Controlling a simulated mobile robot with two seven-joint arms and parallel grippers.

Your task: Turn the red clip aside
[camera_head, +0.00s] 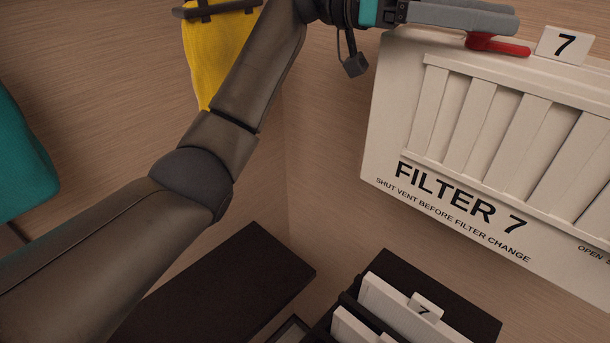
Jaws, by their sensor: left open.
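The red clip (500,45) sits at the top edge of the white vent panel (395,120), which is marked "FILTER 7". The clip's arm points to the right, and its left end is partly covered by a grey finger. My left gripper (514,17) reaches in along the top of the view, just above the clip and very close to it. It is open, and its fingers point right. I cannot tell whether a finger touches the clip. My right gripper is not in view.
A white tag (565,45) with a "7" stands right of the clip. A yellow item (197,65) hangs on the wall behind my left arm. Below are a dark box (225,285) and a dark holder (440,290) with white filters. The wall left of the panel is mostly bare.

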